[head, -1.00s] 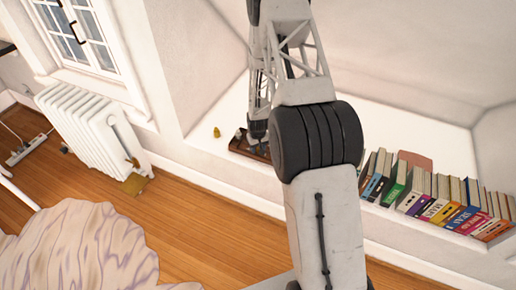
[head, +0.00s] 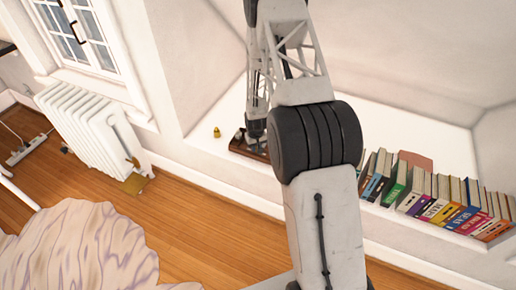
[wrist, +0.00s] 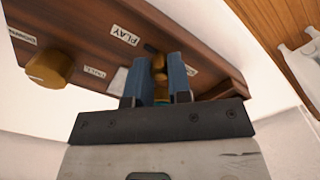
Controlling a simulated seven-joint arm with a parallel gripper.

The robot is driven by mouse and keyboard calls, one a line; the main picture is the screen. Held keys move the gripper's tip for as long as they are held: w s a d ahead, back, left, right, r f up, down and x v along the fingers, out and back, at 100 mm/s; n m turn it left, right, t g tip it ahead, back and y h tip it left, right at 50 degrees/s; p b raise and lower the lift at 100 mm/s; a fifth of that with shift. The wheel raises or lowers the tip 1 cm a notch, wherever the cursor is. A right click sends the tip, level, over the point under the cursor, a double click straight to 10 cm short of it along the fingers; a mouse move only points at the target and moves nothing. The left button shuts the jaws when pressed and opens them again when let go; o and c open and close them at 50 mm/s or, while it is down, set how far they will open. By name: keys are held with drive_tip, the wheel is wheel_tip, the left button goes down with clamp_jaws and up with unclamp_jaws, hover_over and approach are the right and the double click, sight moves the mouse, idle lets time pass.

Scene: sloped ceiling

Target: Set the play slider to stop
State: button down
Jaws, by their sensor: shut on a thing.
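A dark reddish-brown wooden panel (wrist: 85,45) fills the upper part of the wrist view, with a white PLAY label (wrist: 125,35) and smaller labels too small to read surely. In the head view the panel (head: 240,147) lies on the white ledge, partly hidden by my arm. My gripper (wrist: 157,75) has its two blue fingers on either side of a small gold knob (wrist: 158,62), which looks like the play slider. The fingers are shut on it, just beside the PLAY label. A dark slot shows next to the knob. My gripper (head: 256,140) is over the panel in the head view.
A larger round gold knob (wrist: 50,68) stands on the panel, left of my fingers in the wrist view. A small gold object (head: 217,132) is left of the panel in the head view. A row of books (head: 435,195) stands on the ledge at the right.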

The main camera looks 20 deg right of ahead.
drive_tip(key=shift+w+a, duration=0.6)
drive_tip(key=shift+a, duration=0.05)
drive_tip(key=c, duration=1)
unclamp_jaws()
drive_tip(key=shift+c, duration=0.2)
drive_tip(key=shift+r, duration=0.1)
wheel_tip(320, 180, up, 8)
drive_tip(key=shift+f, duration=0.2)
